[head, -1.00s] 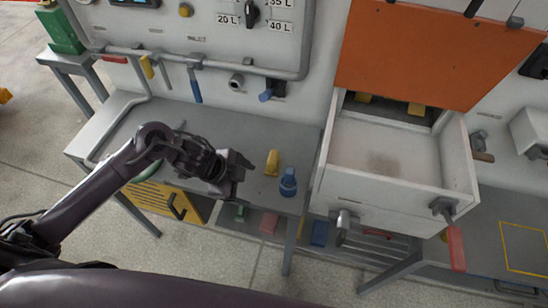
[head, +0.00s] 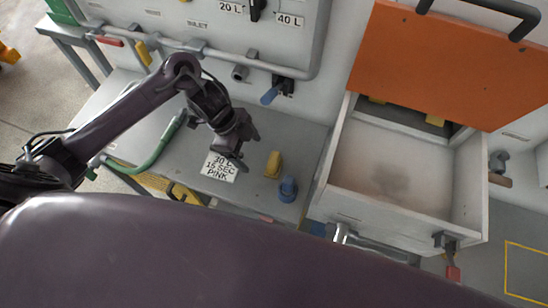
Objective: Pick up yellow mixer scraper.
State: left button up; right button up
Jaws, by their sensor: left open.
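A small yellow piece (head: 274,164) stands on the grey bench (head: 305,135); it may be the yellow mixer scraper, but its shape is too small to be sure. A blue piece (head: 288,189) stands just in front of it. Another yellow piece (head: 143,52) hangs at the wall pipe on the left. My left gripper (head: 246,148) is open and empty, left of the yellow piece on the bench and apart from it in the picture. Its height above the bench is hard to tell. My right gripper is not in view.
A green curved handle or hose (head: 165,146) is at the left. An open white box (head: 335,205) with a raised orange lid (head: 440,65) stands right. A blue-handled valve (head: 271,94) juts from the wall.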

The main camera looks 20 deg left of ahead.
aim_at(273, 159)
pick_arm(q)
jog(key=shift+d+r, duration=0.1)
jog(key=shift+d, duration=0.65)
jog(key=shift+w+d, duration=0.15)
jog(key=shift+d, duration=0.1)
jog(key=shift+d+p, duration=0.25)
jog(key=shift+p, duration=0.05)
jog(key=d+p, duration=0.1)
jog(key=d, duration=0.2)
jog(key=shift+w+d+p, duration=0.1)
jog(key=shift+d+p, duration=0.2)
jog(key=x, duration=0.2)
jog(key=shift+f, duration=0.65)
jog(key=shift+a, duration=0.1)
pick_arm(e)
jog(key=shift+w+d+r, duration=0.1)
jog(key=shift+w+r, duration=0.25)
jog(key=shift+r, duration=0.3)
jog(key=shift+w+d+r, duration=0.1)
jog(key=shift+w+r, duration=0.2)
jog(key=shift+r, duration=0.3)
pick_arm(q)
jog(key=shift+c, duration=0.5)
